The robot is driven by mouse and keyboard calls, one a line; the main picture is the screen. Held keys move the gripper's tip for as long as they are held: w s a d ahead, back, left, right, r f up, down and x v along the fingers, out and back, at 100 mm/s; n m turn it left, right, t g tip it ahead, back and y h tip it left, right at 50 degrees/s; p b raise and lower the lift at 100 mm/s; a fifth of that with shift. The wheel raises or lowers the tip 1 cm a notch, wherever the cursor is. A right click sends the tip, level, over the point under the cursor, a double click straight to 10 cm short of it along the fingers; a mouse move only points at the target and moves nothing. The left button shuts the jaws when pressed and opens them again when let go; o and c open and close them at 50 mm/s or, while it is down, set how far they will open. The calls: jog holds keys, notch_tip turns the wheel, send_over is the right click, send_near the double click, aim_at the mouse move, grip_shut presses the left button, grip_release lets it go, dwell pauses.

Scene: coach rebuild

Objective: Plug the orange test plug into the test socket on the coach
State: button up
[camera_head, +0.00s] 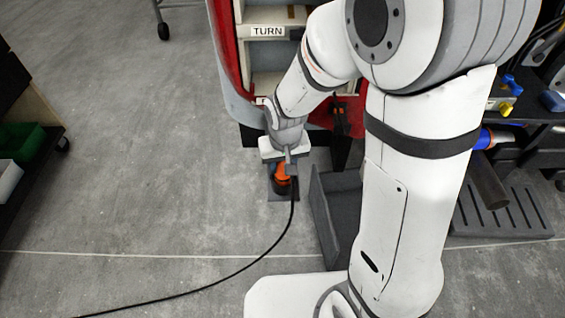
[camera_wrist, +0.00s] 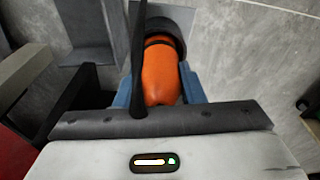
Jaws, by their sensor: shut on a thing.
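The orange test plug (camera_head: 281,183) is low in front of the coach, under my wrist. In the wrist view the plug (camera_wrist: 161,75) sits between the blue fingers of my gripper (camera_wrist: 160,90), which is shut on it. A dark round collar (camera_wrist: 172,28) shows at the plug's far end. A black cable (camera_head: 262,258) hangs from the plug and runs across the floor to the lower left. The coach (camera_head: 232,62) is the red and white body behind my arm. I cannot make out the test socket; my arm covers part of the coach.
A "TURN" label (camera_head: 267,31) marks the coach's upper shelf. A dark grey panel or bin (camera_head: 330,215) stands right of the plug. A rack with green bins (camera_head: 22,143) is at the left, and a cluttered bench (camera_head: 535,115) at the right.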

jog(key=shift+f, duration=0.4)
jog(key=o, duration=0.9)
jog(key=shift+c, duration=0.2)
jog(key=shift+r, duration=0.15)
jog(key=r+p, duration=0.2)
jog(key=r, duration=0.1)
jog(key=s+r+p, duration=0.1)
jog(key=r+p, duration=0.2)
jog(key=r, duration=0.1)
jog(key=r+p, duration=0.3)
jog(key=shift+s+d+r, duration=0.15)
jog(key=shift+s+r, duration=0.05)
jog(key=shift+r, duration=0.2)
jog(key=s+d+r+p, duration=0.3)
jog(key=d+r+p, duration=0.1)
jog(key=r, duration=0.4)
jog(key=s+d+r+m+p, duration=0.1)
jog(key=s+d+r+p, duration=0.3)
jog(key=r, duration=0.4)
jog(key=s+d+r+t+p, duration=0.1)
jog(key=s+d+r+p, duration=0.2)
jog(key=r, duration=0.5)
jog(key=shift+s+d+r+m+p, duration=0.3)
jog(key=shift+s+d+m+p, duration=0.1)
jog(key=shift+d+p, duration=0.05)
